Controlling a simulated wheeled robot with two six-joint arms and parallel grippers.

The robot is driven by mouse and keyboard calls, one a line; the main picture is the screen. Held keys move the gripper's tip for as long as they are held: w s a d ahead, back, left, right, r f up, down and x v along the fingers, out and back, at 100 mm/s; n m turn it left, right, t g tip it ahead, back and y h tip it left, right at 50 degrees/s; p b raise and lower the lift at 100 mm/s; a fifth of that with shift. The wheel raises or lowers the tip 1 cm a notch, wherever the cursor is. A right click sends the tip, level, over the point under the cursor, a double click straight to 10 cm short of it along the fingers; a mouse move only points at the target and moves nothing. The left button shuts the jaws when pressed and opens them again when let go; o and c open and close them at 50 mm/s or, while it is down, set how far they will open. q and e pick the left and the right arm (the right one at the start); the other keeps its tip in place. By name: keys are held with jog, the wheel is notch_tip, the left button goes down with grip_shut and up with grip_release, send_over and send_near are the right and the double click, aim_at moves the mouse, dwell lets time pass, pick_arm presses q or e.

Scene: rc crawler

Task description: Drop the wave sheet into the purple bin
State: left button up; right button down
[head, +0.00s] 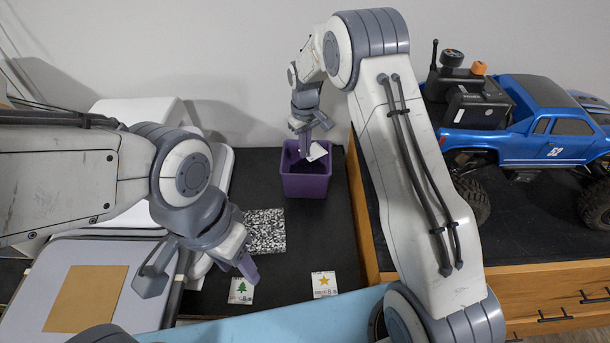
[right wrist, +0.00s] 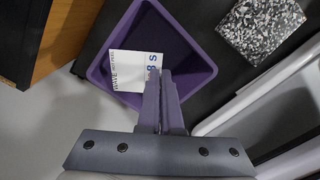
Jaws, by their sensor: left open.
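The wave sheet (right wrist: 130,72) is a small white card with "WAVE" printed on it. My right gripper (right wrist: 161,76) is shut on its edge, with the two purple fingers close together. The purple bin (right wrist: 203,88) is open, and the sheet is over its opening. In the head view the bin (head: 305,187) stands on the dark surface near the back wall. My right gripper (head: 307,146) is just above it with the sheet (head: 317,151) near rim height. My left gripper (head: 201,281) is open and empty, with its fingers wide apart at the lower left.
A tree card (head: 241,291) and a star card (head: 324,284) lie on the dark surface, the tree card close to my left gripper. A speckled square (head: 265,232) lies left of the bin. A blue crawler truck (head: 560,145) stands on the raised bench at the right.

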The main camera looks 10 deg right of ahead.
jog(key=shift+f, duration=0.4)
jog(key=c, duration=1)
grip_release()
jog(key=shift+r, duration=0.1)
notch_tip(320, 180, up, 10)
jog(key=b, duration=0.3)
jog(key=shift+r+b, duration=0.2)
jog(key=shift+b, duration=0.1)
jog(key=shift+s, duration=0.1)
